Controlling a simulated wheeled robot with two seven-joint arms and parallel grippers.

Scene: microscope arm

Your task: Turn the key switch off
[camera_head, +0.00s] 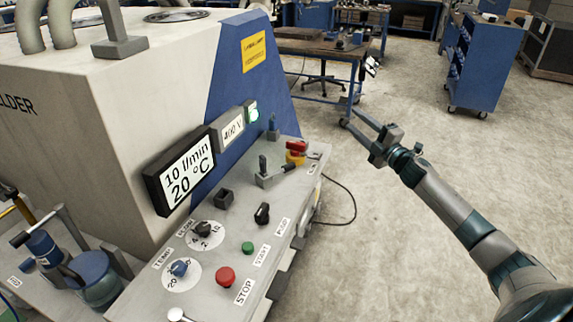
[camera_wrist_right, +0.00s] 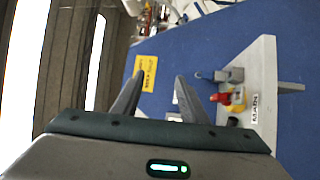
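The sloping grey control panel (camera_head: 225,240) carries several knobs and buttons. A red and yellow rotary switch (camera_head: 296,148) sits at its far end; it also shows in the right wrist view (camera_wrist_right: 234,98), near a label reading MAIN. A black knob (camera_head: 262,213) stands mid-panel. I cannot tell for certain which control is the key switch, nor its setting. My right gripper (camera_head: 350,112) is open and empty, in the air to the right of the panel's far end. In the right wrist view its two fingers (camera_wrist_right: 158,77) are apart. My left gripper is out of view.
A grey lever (camera_head: 270,176) rises from the panel near the red and yellow switch. A red STOP button (camera_head: 225,276) and green START button (camera_head: 247,248) are nearer. Display boxes (camera_head: 181,172) stand behind. The floor (camera_head: 400,230) to the right is open, with a black cable.

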